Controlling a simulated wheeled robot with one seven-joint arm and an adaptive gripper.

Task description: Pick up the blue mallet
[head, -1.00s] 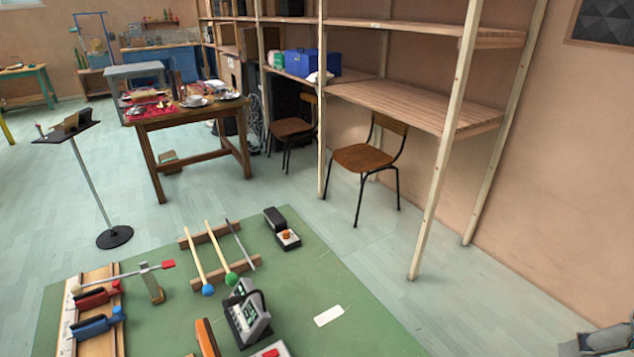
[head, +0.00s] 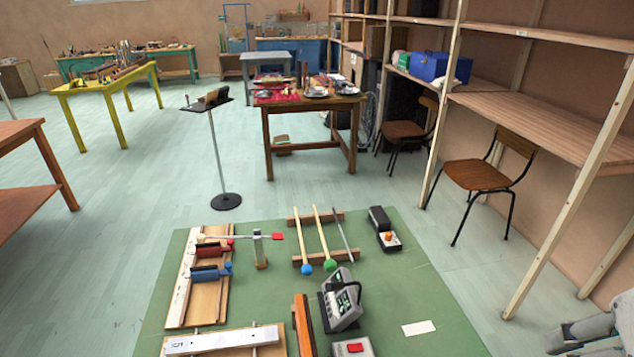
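The blue mallet (head: 306,268) has a round blue head and a pale wooden shaft. It lies across two wooden bars (head: 320,257) on the green table, with its head toward me. A green-headed mallet (head: 330,264) lies just to its right, and a thin grey rod (head: 345,233) lies right of that. My gripper (head: 583,335) shows as a grey shape at the lower right corner, partly cut off by the frame. It is well apart from the mallet, and I cannot make out whether its fingers are open.
The green table (head: 270,292) also holds red and blue clamp-like tools (head: 211,273) on a board, a grey meter (head: 340,300), a black-and-white pedal (head: 384,229) and a white card (head: 418,328). A music stand (head: 216,150) is behind. Shelving and chairs are on the right.

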